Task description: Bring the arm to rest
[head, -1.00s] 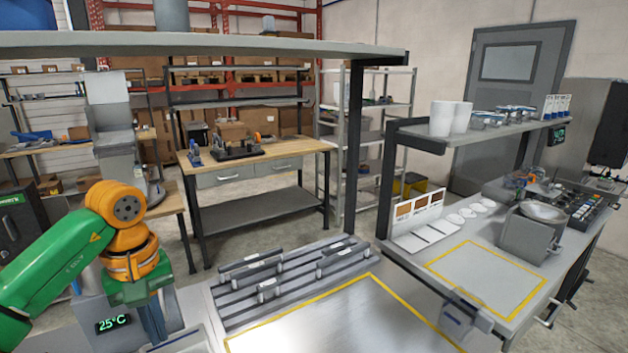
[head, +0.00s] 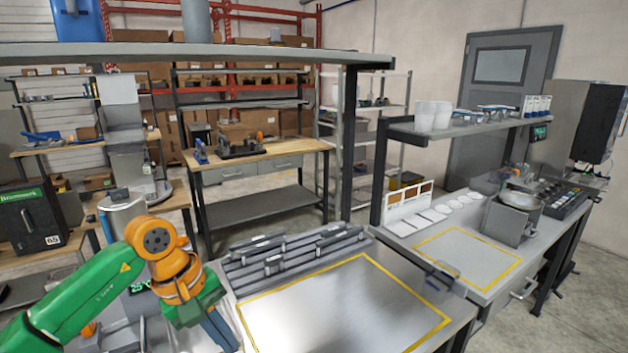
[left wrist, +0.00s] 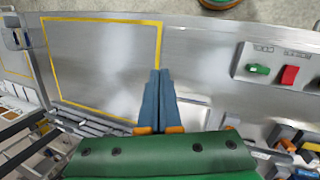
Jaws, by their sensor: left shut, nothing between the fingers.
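My left arm comes in from the left in the head view, green with orange joints. My left gripper (head: 218,328) hangs at its end, pointing down beside the left edge of the yellow-outlined area of the steel counter. In the left wrist view its two blue-grey fingers (left wrist: 159,84) lie together, shut, with nothing between them. The yellow outline is just beyond the fingertips there. My right gripper is in neither view.
The steel counter (head: 340,300) has a bare outlined area. A slotted grey rack (head: 290,258) stands behind it. An upper shelf (head: 200,54) crosses above. A metal bowl (head: 520,200) stands far right.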

